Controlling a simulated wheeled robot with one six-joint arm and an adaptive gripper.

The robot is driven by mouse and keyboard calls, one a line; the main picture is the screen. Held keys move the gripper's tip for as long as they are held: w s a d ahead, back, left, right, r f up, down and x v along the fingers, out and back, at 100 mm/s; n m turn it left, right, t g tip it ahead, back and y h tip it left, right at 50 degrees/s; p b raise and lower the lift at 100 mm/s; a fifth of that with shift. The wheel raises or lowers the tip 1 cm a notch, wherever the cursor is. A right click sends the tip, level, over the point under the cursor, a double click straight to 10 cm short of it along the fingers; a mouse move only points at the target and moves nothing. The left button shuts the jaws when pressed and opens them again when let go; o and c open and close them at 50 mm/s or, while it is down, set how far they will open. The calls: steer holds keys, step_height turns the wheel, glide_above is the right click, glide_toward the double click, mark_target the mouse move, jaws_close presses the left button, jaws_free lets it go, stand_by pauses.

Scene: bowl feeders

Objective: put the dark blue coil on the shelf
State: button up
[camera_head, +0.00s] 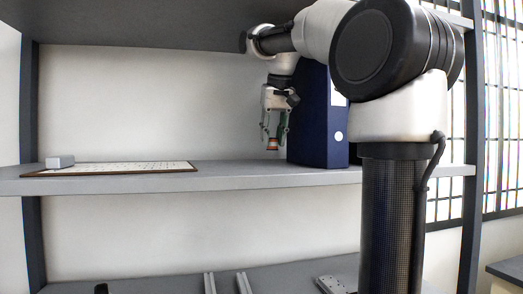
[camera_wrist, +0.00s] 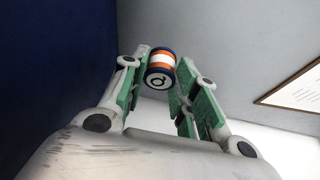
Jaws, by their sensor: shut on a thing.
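The dark blue coil (camera_wrist: 160,68) is a small cylinder with dark blue ends, an orange and white band and a black mark on its near end. It also shows small in the camera_head view (camera_head: 272,145). My gripper (camera_head: 274,136) points down with its green-padded fingers shut on the coil. In the wrist view the fingers (camera_wrist: 164,64) lie on either side of it. The shelf (camera_head: 235,181) is a long grey board below. The coil appears just above its surface; whether they touch I cannot tell.
A dark blue binder (camera_head: 311,125) stands close on the right of my gripper and fills the left of the wrist view (camera_wrist: 45,70). A flat framed sheet (camera_head: 125,168) with a grey block (camera_head: 60,161) lies on the shelf's left. The shelf between is clear.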

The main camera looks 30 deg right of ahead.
steer(key=w+d, duration=0.1)
steer(key=w, duration=0.5)
steer(key=w+d, duration=0.1)
steer(key=w, duration=0.2)
steer(key=shift+d, duration=0.3)
steer(key=shift+w+f, duration=0.1)
steer(key=shift+f, duration=1.6)
steer(key=shift+f, duration=0.15)
steer(key=o, duration=1)
steer(key=shift+r, duration=0.3)
steer(key=v, duration=0.2)
steer(key=s+v, duration=0.1)
steer(key=v, duration=0.2)
steer(key=shift+a+f, duration=0.1)
steer(key=shift+a, duration=0.1)
steer(key=s+a, duration=0.1)
steer(key=s, duration=0.2)
steer(key=s+a, duration=0.1)
steer(key=s, duration=0.3)
steer(key=s+a, duration=0.1)
steer(key=s, duration=0.2)
steer(key=shift+s, duration=0.3)
